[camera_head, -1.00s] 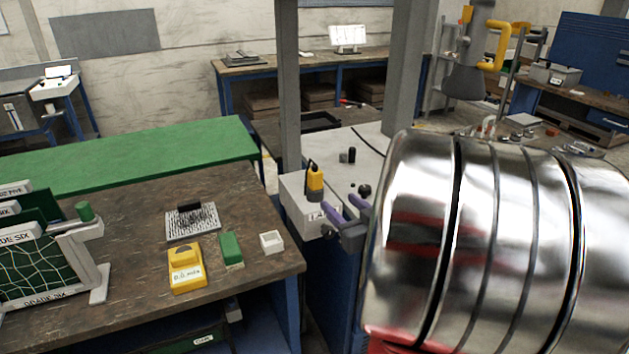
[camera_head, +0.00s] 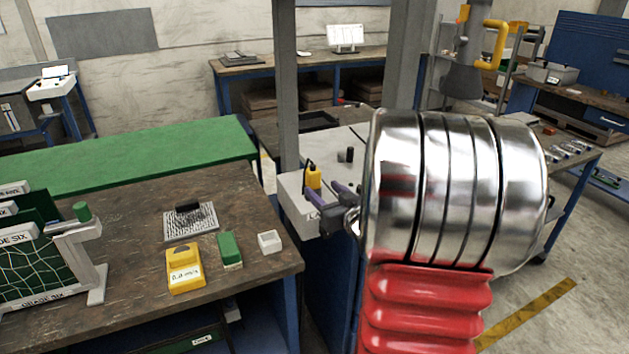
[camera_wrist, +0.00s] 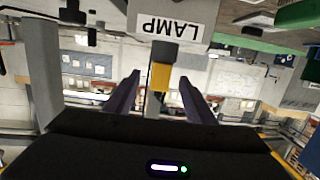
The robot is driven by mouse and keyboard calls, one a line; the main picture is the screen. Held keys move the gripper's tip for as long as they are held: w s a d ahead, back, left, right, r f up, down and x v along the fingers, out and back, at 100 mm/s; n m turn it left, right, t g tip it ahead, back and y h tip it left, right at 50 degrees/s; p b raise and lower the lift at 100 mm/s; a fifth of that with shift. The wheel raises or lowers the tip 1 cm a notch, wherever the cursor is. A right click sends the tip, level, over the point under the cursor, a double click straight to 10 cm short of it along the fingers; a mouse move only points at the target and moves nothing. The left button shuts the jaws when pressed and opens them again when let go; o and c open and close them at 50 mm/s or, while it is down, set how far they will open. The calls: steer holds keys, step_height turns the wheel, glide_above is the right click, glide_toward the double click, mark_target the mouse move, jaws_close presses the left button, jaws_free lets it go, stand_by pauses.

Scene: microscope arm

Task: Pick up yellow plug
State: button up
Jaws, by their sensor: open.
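The yellow plug (camera_head: 313,177) sits upright at the light grey box marked LAMP (camera_head: 293,204), with a thin black cord beside it. My gripper (camera_head: 331,193) has purple fingers, spread open, just right of and near the plug. In the wrist view the plug (camera_wrist: 162,72) shows near the middle, with its dark end against the LAMP box (camera_wrist: 169,18). There the open fingers of my gripper (camera_wrist: 158,88) are to either side, with visible gaps. I cannot tell whether the fingertips reach past the plug.
A yellow instrument (camera_head: 185,271), a green block (camera_head: 230,250) and a small white tray (camera_head: 269,242) lie on the brown table (camera_head: 130,265) at left. A grey post (camera_head: 286,90) stands behind the LAMP box. Small black knobs (camera_head: 347,155) stand on the pale surface behind.

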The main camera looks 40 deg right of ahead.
mark_target(316, 183)
steer(key=shift+x, duration=2.55)
steer(key=shift+w+a+r, duration=0.1)
steer(key=shift+a, duration=0.05)
steer(key=c, duration=1.2)
steer(key=shift+r, duration=0.1)
step_height(316, 183, up, 10)
